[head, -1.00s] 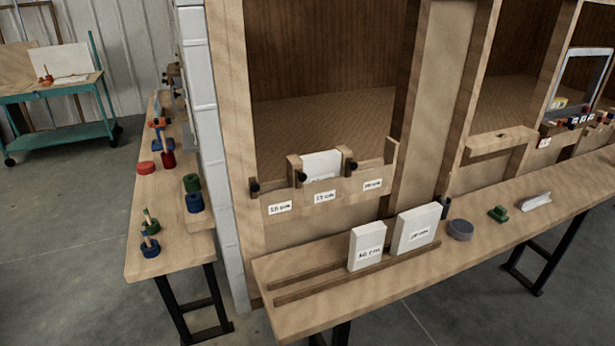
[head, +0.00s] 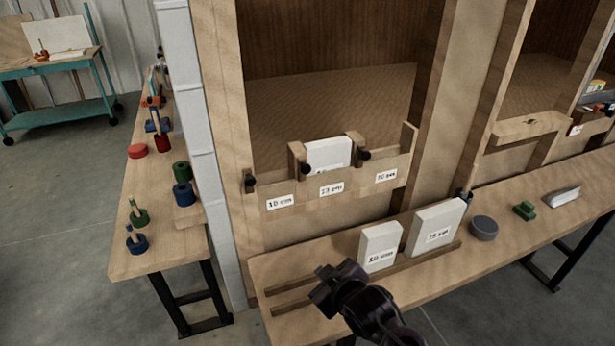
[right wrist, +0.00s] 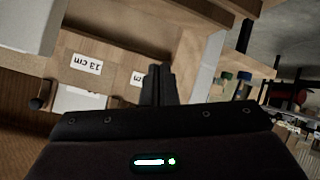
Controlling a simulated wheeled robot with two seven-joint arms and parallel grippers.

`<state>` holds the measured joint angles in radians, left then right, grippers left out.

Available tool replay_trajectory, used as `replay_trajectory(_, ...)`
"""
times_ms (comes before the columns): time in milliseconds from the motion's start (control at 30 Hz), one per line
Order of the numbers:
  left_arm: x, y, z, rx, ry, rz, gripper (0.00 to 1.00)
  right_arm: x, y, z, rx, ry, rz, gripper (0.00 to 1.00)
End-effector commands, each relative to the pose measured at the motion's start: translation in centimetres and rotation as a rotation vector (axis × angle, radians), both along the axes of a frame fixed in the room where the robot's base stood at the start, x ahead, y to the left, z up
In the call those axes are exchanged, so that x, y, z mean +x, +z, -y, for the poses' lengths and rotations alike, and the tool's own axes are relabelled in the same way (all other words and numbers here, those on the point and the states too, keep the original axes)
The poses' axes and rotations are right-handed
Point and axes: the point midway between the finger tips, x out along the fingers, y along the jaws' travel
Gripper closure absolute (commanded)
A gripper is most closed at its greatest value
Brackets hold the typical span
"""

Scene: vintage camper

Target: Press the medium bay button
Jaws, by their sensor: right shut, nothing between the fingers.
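A wooden rack front (head: 300,222) carries three labelled bays. The middle one reads 13 cm (head: 331,189), with 10 cm to its left and apparently 20 cm to its right. A white block (head: 328,153) stands in the middle bay. Black knobs (head: 250,182) sit along the rack; one (head: 364,154) is at the middle bay's right post. My right gripper (head: 325,287) is shut and empty, low in front of the rack, over the bench. In the right wrist view its fingertips (right wrist: 158,70) overlap a partly hidden label beside the 13 cm label (right wrist: 82,63). My left gripper is out of view.
Two labelled white blocks, one (head: 380,247) and a wider one (head: 435,228), stand in the bench rails right of my right gripper. A grey disc (head: 484,228) and a green piece (head: 525,210) lie further right. A side bench (head: 160,225) with rings is at left.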

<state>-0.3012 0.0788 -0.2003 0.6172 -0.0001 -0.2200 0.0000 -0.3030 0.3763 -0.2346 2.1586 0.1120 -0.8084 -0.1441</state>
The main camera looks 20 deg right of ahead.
Motion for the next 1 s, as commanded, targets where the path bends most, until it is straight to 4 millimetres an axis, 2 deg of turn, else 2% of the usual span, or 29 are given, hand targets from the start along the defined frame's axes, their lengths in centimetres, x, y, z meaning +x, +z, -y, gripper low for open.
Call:
replay_trajectory(100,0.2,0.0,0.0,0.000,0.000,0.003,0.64,2.9,2.4,0.2,-0.055,0.059,0.159,1.00)
replay_trajectory(300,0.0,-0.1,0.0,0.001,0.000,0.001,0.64,7.3,7.5,0.8,-0.180,0.174,0.477,1.00)
replay_trajectory(400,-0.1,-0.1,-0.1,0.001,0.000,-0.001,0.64,8.7,10.1,1.1,-0.245,0.227,0.626,1.00)
replay_trajectory(533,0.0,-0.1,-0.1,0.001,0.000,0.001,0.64,9.5,12.6,1.4,-0.304,0.275,0.761,1.00)
replay_trajectory(700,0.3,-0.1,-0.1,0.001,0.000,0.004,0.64,9.8,13.9,1.5,-0.337,0.303,0.835,1.00)
replay_trajectory(1000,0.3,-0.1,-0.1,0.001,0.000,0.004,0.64,9.8,13.9,1.5,-0.339,0.305,0.841,1.00)
